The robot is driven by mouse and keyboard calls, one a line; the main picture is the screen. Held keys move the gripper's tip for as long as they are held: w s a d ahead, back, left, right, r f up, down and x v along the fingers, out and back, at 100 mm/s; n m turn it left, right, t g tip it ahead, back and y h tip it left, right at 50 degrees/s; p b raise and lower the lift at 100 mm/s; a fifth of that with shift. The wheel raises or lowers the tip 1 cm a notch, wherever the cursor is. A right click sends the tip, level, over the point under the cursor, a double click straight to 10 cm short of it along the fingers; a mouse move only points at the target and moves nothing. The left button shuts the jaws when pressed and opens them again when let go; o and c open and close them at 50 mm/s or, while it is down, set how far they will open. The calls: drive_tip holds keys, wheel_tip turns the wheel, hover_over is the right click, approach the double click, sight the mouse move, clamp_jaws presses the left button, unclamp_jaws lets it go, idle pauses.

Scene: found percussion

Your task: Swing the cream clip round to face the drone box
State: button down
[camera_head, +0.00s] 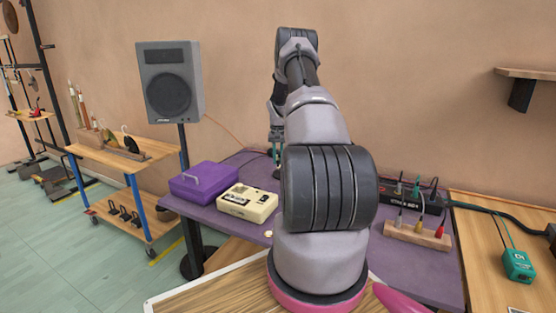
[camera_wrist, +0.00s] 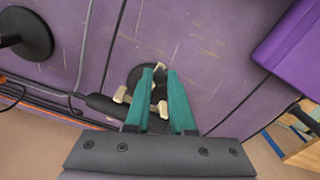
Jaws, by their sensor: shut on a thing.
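The cream clip (camera_wrist: 161,107) shows in the wrist view, with one part between my teal fingers and another cream end to the left of them. It sits by a dark post over a round black base on the purple table (camera_wrist: 215,95). My gripper (camera_wrist: 160,75) is shut on the clip, pointing down; the fingers hide part of it. In the head view, my gripper (camera_head: 276,153) is small at the table's far side, and the clip cannot be made out. No drone box is labelled; I cannot tell which box it is.
A purple case (camera_head: 203,182) and a cream cassette recorder (camera_head: 247,203) lie left of my arm. The case also shows in the wrist view (camera_wrist: 292,45). A speaker (camera_head: 170,85) stands behind. A wooden block with plugs (camera_head: 418,235) and a teal box (camera_head: 518,265) are right. Cables run near the base.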

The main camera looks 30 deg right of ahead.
drive_tip(key=shift+d, duration=0.15)
drive_tip(key=shift+s+d+n, duration=0.35)
drive_tip(key=shift+d+n, duration=1.05)
drive_tip(key=shift+n, duration=1.05)
drive_tip(key=shift+s+d+n, duration=0.35)
drive_tip(key=shift+d+n, duration=1.1)
drive_tip(key=shift+n, duration=0.95)
drive_tip(key=shift+s+d+n, duration=0.35)
drive_tip(key=shift+d+n, duration=1.05)
drive_tip(key=shift+n, duration=1.05)
drive_tip(key=shift+w+d+n, duration=0.35)
drive_tip(key=shift+d+n, duration=0.2)
drive_tip(key=shift+n, duration=0.4)
drive_tip(key=shift+w+d+n, duration=0.3)
drive_tip(key=shift+d+n, duration=0.25)
drive_tip(key=shift+n, duration=0.4)
drive_tip(key=shift+r, duration=0.1)
drive_tip(key=c, duration=0.8)
unclamp_jaws()
drive_tip(key=shift+o, duration=0.2)
